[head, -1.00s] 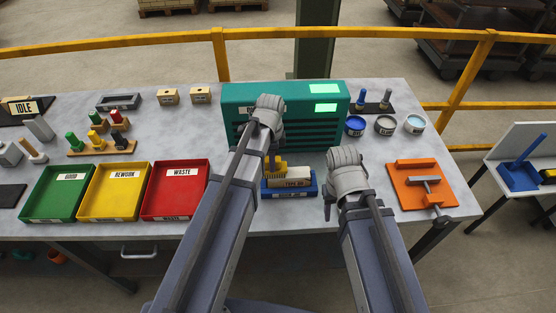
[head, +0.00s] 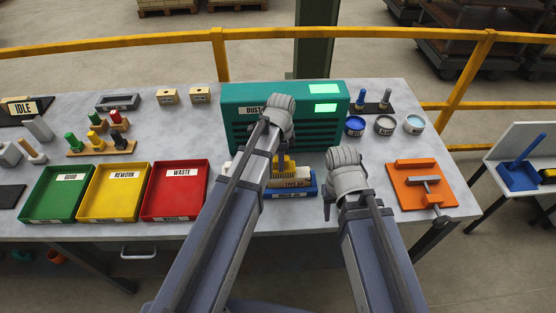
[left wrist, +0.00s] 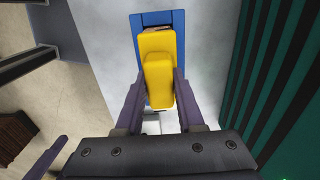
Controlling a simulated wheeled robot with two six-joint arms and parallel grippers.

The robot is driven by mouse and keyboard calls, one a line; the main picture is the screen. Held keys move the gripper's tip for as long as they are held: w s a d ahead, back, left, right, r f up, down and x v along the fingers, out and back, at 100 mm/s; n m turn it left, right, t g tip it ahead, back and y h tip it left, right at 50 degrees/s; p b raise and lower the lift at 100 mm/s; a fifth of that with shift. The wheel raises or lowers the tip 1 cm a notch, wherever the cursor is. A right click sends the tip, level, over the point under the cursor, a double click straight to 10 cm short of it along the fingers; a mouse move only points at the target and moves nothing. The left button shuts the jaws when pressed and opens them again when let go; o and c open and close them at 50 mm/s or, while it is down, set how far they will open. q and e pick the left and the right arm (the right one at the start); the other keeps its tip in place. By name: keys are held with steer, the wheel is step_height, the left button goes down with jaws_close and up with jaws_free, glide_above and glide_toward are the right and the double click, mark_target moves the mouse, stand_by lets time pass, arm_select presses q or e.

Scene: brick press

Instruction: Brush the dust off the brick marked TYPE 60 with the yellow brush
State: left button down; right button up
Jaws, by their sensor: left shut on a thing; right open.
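My left gripper (head: 281,125) is shut on the yellow brush (left wrist: 158,80), and its fingers show on both sides of the brush in the left wrist view. The brush also shows in the head view (head: 289,162), just above the pale brick marked TYPE 60 (head: 298,183). The brick sits on a blue tray (head: 305,192) in front of the teal dust box (head: 240,93). My left arm covers part of the brick and tray. Whether the bristles touch the brick I cannot tell. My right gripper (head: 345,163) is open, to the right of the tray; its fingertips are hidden.
Green (head: 35,217), yellow (head: 93,216) and red (head: 154,216) trays stand to the left. An orange plate with a clamp (head: 408,170) lies at the right. Several small pots, such as a blue one (head: 355,126), stand behind my right gripper.

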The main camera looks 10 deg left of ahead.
arm_select(q)
steer(key=shift+w+d, duration=0.3)
steer(key=shift+d, duration=0.7)
steer(key=shift+w+d, duration=0.3)
steer(key=shift+d, duration=0.7)
steer(key=shift+w+d, duration=0.3)
steer(key=shift+d, duration=0.7)
steer(key=shift+d, duration=0.1)
steer(key=shift+w+d, duration=0.2)
steer(key=shift+d, duration=0.5)
steer(key=shift+w+d, duration=0.2)
steer(key=shift+d, duration=0.45)
step_height(320, 180, up, 6)
steer(key=p, duration=0.6)
step_height(320, 180, up, 3)
steer(key=p, duration=0.3)
